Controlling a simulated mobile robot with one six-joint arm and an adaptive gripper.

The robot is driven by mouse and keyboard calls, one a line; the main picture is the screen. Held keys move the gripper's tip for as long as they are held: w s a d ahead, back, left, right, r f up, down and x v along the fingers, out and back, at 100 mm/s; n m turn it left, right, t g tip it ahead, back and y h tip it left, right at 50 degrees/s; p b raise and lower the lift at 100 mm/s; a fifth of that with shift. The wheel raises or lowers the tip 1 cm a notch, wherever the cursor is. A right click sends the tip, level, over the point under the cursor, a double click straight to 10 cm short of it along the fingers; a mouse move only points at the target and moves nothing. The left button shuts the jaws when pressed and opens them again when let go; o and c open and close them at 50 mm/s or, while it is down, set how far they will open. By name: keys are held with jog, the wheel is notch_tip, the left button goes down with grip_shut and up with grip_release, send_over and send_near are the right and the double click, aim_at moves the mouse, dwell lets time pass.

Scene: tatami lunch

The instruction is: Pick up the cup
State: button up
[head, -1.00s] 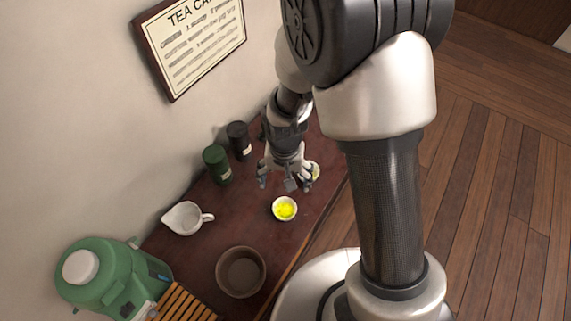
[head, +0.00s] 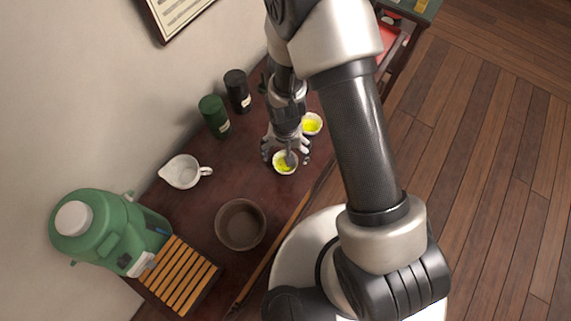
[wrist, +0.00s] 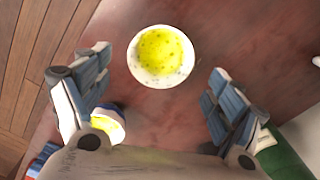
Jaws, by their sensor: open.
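A small white cup of yellow-green liquid (head: 280,170) stands on the dark red table, partly covered by my gripper (head: 287,155) in the head view. In the wrist view this cup (wrist: 160,76) is seen from above, between and ahead of the spread fingers (wrist: 159,62), with no finger visibly touching it. My gripper is open and empty. A second similar cup (head: 312,124) stands just behind and to the right. In the wrist view it shows at the lower left (wrist: 108,128), partly hidden by the left finger.
A green canister (head: 213,115) and a black canister (head: 238,90) stand by the wall. A white pitcher (head: 182,172), brown bowl (head: 240,225), slatted wooden tray (head: 180,275) and green dispenser (head: 95,228) stand on the left and front. The table's right edge is close.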

aim_at(285, 166)
jog(key=f, duration=0.1)
jog(key=f+b, duration=0.1)
jog(key=f, duration=0.2)
jog(key=shift+s+f+b, duration=0.3)
jog(key=shift+f+b, duration=0.05)
jog(key=shift+r, duration=0.1)
jog(key=shift+c, duration=0.5)
jog(key=c, duration=1.1)
jog(key=shift+r, duration=0.1)
jog(key=shift+c, duration=0.2)
